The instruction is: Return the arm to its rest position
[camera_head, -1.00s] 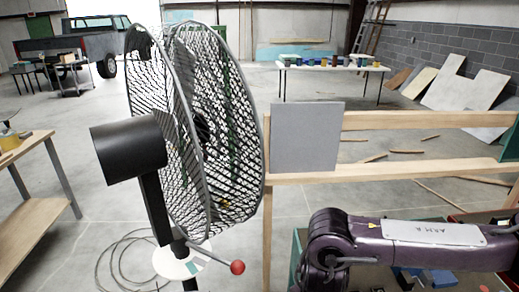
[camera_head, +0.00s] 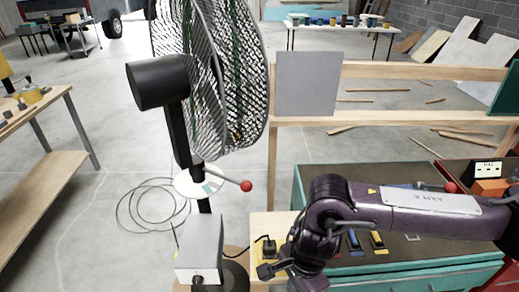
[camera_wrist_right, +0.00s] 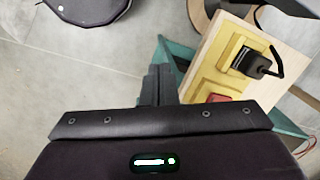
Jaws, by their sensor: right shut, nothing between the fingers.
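My right arm (camera_head: 420,201), purple, comes in from the right over a teal cabinet, bent down at the elbow. My right gripper (camera_head: 266,271) is at the lower middle of the head view, low and partly hidden by the arm. In the right wrist view its dark fingers (camera_wrist_right: 158,84) are together, with nothing between them. The panel (camera_head: 265,256) also shows in the head view. My left gripper is not in view.
A large fan (camera_head: 215,75) with a red-knobbed lever stands left of the arm. A grey box (camera_head: 200,245) is below it. The teal cabinet (camera_head: 420,275) carries tools under the arm. A wooden frame (camera_head: 390,119) with a grey panel (camera_head: 307,84) stands behind. Open floor lies left.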

